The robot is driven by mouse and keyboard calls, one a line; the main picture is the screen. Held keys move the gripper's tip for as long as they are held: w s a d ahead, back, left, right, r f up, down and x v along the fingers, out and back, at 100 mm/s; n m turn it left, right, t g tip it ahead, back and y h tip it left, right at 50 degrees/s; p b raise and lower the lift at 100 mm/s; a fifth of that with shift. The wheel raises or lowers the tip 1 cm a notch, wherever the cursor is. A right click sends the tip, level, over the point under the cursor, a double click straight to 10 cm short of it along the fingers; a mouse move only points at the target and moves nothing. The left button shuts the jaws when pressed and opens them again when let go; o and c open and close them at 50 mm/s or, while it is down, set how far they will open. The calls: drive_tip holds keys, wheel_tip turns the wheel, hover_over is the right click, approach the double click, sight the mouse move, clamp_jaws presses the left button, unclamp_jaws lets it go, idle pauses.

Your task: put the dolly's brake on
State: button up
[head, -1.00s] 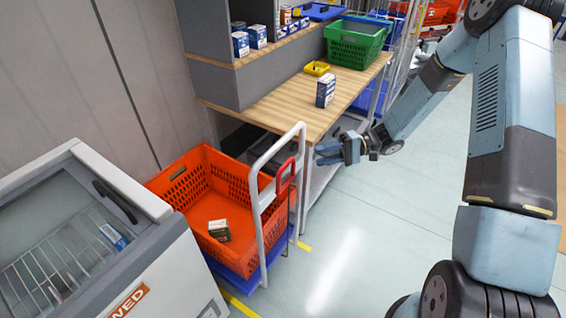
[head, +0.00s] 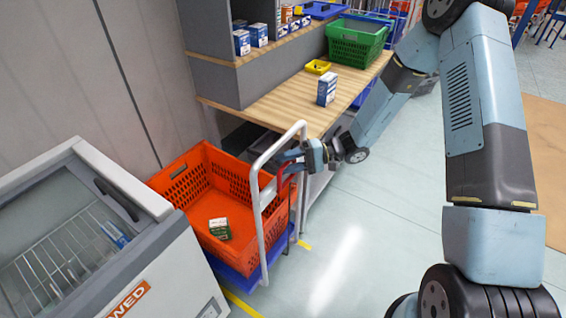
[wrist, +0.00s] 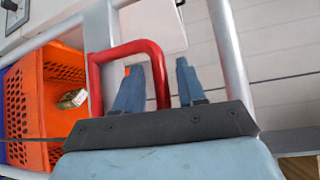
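The dolly has a blue base (head: 238,272) under an orange tote (head: 248,243) and a white tubular push handle (head: 258,220). A red U-shaped lever (wrist: 135,47) is fixed to the white handle (wrist: 98,45), as the wrist view shows. My gripper (wrist: 160,64) is open, with one finger on each side of the lever's right leg. I cannot tell whether the fingers touch it. In the head view, my gripper (head: 285,163) is at the upper right of the push handle and mostly covers the lever.
A glass-topped freezer (head: 130,262) stands close left of the dolly. A wooden workbench (head: 275,105) with a green crate (head: 357,52) and a small carton (head: 326,90) is behind it. The floor (head: 380,230) to the right is clear.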

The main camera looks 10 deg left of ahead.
drive_tip(key=shift+c, duration=0.3)
clamp_jaws()
idle(0.3)
